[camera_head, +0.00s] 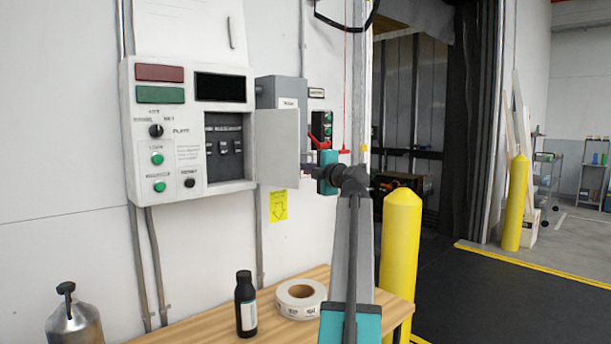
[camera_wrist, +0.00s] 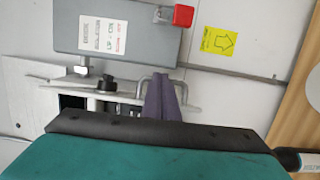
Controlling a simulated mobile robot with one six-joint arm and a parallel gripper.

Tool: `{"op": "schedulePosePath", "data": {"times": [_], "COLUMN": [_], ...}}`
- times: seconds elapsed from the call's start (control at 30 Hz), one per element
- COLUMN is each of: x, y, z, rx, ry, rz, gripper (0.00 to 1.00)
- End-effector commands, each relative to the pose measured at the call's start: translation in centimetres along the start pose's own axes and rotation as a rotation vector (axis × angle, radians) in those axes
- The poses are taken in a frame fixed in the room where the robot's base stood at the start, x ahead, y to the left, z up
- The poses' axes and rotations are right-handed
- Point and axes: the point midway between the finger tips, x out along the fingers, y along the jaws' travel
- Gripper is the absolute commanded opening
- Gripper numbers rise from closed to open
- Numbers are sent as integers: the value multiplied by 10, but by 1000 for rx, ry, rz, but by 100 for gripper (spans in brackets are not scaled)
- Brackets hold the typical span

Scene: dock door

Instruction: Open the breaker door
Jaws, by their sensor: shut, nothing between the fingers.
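The breaker door (camera_head: 277,146) is a light grey panel on the right side of the white control box (camera_head: 188,175). It stands swung out, and the recess with several dark breakers (camera_head: 224,146) shows. In the wrist view the door (camera_wrist: 122,98) appears nearly edge-on, with a thin metal handle (camera_wrist: 143,83) close to my fingers. My gripper (camera_head: 306,170) is at the door's right edge, shut and empty. Its dark fingers also show in the wrist view (camera_wrist: 163,86), overlapping the handle area; I cannot tell whether they touch it.
A grey switch box (camera_head: 281,92) with a red lever (camera_head: 319,141) is on the wall behind the door. Below, a wooden table (camera_head: 195,331) holds a black bottle (camera_head: 246,305) and a tape roll (camera_head: 300,298). A yellow bollard (camera_head: 401,245) stands right of my arm.

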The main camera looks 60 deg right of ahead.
Motion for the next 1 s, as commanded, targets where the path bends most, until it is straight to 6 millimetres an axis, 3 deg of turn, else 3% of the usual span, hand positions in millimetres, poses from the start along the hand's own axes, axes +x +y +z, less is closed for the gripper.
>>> {"op": "schedulePosePath", "data": {"times": [0.67, 1.0], "x": [5, -2], "y": [1, -2], "z": [7, 6], "rx": [0, -1], "ry": [1, 4], "rz": [1, 1], "gripper": [0, 0]}}
